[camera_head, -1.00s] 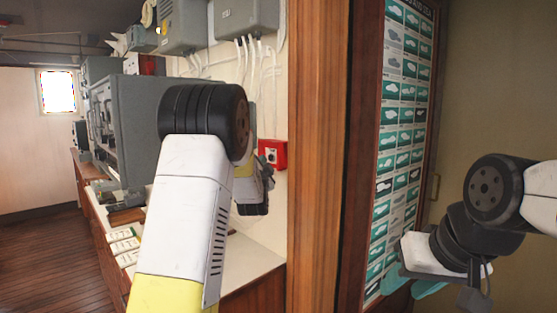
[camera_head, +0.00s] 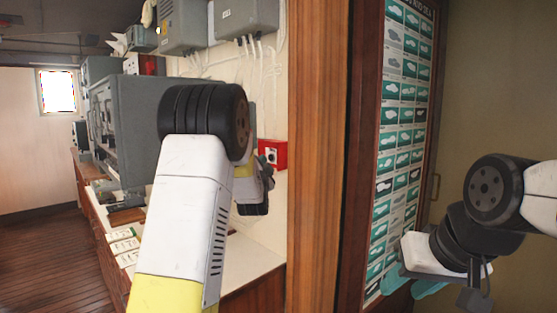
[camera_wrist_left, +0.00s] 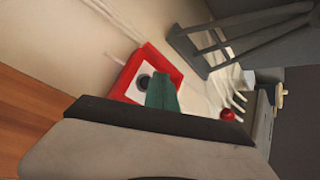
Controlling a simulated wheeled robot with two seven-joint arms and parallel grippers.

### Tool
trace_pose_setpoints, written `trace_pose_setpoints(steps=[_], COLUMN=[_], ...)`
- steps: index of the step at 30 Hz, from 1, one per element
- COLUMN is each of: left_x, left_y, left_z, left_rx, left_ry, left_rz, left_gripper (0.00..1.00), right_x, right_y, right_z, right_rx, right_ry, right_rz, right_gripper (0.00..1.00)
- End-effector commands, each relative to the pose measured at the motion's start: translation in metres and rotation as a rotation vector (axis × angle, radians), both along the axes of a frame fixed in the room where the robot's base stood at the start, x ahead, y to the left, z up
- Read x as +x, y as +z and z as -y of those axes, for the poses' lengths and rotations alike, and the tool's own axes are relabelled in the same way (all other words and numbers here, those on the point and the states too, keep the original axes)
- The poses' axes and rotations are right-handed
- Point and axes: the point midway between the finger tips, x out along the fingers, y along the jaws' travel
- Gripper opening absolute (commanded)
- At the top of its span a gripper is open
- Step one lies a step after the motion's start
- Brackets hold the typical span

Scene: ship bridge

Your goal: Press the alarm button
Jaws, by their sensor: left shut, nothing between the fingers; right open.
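The alarm button is a red box (camera_head: 273,153) with a white face on the wall, left of the wooden post in the head view. In the left wrist view the red box (camera_wrist_left: 179,66) shows a dark round button (camera_wrist_left: 143,81) on its white plate. My left gripper (camera_wrist_left: 163,92) has green fingers, shut and empty, with tips over the box's face beside the button; I cannot tell whether they touch. In the head view my arm mostly hides this gripper. My right gripper (camera_head: 412,286) is open and empty at the lower right, before the poster.
A wooden post (camera_head: 318,150) and a framed poster (camera_head: 401,150) stand right of the box. Left are a grey cabinet (camera_head: 132,110) and a counter (camera_head: 258,254). Grey boxes with cables (camera_head: 247,17) hang above. A small red knob (camera_wrist_left: 228,114) shows in the left wrist view.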

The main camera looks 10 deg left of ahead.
Motion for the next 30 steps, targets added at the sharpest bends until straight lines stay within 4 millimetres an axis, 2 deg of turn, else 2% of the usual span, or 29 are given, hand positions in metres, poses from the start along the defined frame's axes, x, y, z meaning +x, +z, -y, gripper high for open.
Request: trace_pose_setpoints(steps=[30], left_x=[0.0071], left_y=[0.0002], left_z=[0.0057], left_rx=[0.0], left_ry=[0.0], left_rz=[0.0], left_gripper=[0.0], right_x=[0.0], right_y=[0.0], right_z=[0.0], right_rx=[0.0], right_ry=[0.0], right_rz=[0.0], right_gripper=[0.41])
